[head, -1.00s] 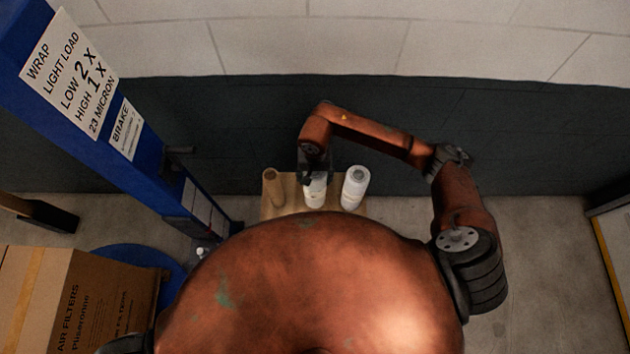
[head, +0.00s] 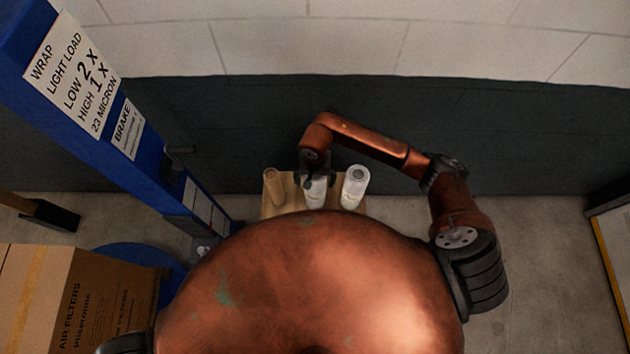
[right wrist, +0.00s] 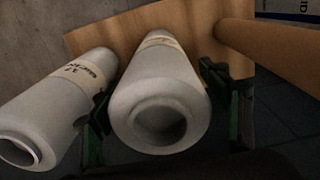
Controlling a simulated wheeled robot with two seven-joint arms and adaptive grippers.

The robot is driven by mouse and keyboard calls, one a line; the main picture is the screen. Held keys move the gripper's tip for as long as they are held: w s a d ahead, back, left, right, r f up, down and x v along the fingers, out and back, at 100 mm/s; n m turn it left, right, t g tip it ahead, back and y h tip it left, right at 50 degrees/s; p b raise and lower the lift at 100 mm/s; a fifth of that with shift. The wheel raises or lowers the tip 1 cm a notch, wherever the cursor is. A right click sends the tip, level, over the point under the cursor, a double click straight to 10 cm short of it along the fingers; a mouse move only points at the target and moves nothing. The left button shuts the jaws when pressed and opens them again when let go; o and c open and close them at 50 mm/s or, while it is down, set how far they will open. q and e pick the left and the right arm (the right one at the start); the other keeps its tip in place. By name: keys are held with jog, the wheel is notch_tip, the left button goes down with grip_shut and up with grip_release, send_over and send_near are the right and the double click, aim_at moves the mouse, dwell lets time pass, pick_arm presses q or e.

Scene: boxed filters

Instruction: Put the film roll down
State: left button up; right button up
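A white film roll (head: 315,193) with a pale label is upright at the middle of a small wooden stand (head: 290,208). My right gripper (head: 314,172) is at its upper part. In the right wrist view the same roll (right wrist: 158,95) lies between the two green-and-black fingers (right wrist: 160,110), which appear to press on both its sides. I cannot tell whether its lower end touches the wood, as the base is hidden. My left gripper is not in view; only a dark piece of my arm shows at the lower left.
A second white roll (head: 354,187) stands close on the right, and a brown cardboard tube (head: 273,187) on the left. A blue wrapping machine post (head: 110,110) and an air filter carton (head: 95,300) are at left. A dark wall rises behind the stand.

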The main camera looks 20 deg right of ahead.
jog(key=shift+r, duration=0.4)
notch_tip(320, 180, up, 12)
jog(key=shift+f+b, duration=0.25)
jog(key=shift+b, duration=0.55)
